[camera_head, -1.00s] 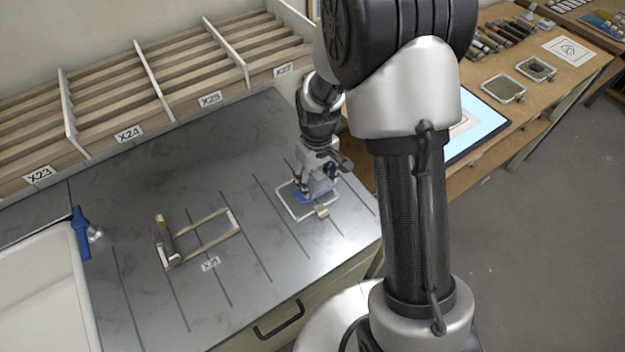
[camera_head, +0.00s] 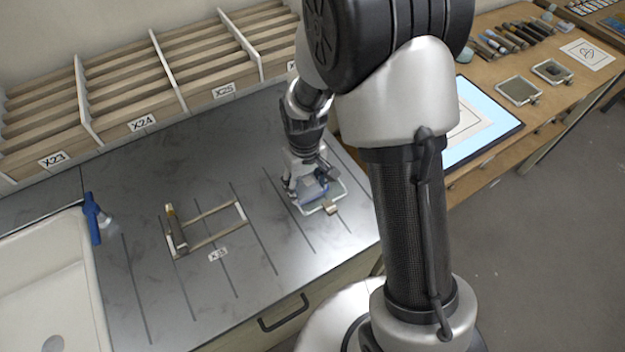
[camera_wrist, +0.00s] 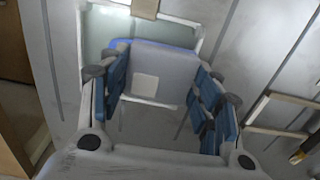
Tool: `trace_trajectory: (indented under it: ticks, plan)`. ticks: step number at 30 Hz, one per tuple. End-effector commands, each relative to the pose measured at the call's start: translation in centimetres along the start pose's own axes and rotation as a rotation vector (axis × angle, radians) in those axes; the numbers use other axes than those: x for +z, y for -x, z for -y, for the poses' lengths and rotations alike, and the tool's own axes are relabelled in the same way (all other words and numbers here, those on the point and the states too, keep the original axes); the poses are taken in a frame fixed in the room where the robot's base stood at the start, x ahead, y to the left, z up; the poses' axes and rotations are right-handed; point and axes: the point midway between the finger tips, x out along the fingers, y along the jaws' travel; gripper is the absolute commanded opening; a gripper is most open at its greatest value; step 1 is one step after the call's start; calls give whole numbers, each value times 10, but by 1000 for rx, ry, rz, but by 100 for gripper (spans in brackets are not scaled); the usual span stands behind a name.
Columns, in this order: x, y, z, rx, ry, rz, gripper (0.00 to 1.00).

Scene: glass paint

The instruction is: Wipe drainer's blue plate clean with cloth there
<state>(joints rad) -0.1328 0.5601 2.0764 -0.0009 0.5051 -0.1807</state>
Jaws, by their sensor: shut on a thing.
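A pale glass plate in a white frame with a tan tab (camera_head: 330,209) lies flat on the grey metal drainer top; it also shows in the wrist view (camera_wrist: 105,32). My gripper (camera_head: 310,186) is over the left part of this plate. Its blue-padded fingers (camera_wrist: 158,85) are shut on a folded grey-blue cloth (camera_wrist: 165,68) with a pale square patch. The cloth is low against the glass; whether it touches is hard to tell. A strip of bright blue (camera_wrist: 150,43) shows along the cloth's far edge. The glass beneath the cloth is hidden.
A white sink (camera_head: 45,290) and a blue spray nozzle (camera_head: 93,218) are farther left. Labelled slatted racks (camera_head: 130,85) line the back. A lit panel (camera_head: 480,125) is to the right.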

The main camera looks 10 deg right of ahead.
Motion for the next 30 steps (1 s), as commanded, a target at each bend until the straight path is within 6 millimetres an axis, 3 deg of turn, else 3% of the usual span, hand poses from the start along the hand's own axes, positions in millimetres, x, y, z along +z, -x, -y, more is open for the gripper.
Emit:
trace_trajectory:
  ticks: [5,15,25,30]
  plan:
    - [0,0,-3,0,-2,0,39]
    - [1,-2,-26,0,-2,1,39]
    - [1,-2,-28,0,0,2,39]
    - [1,8,-28,0,0,2,39]
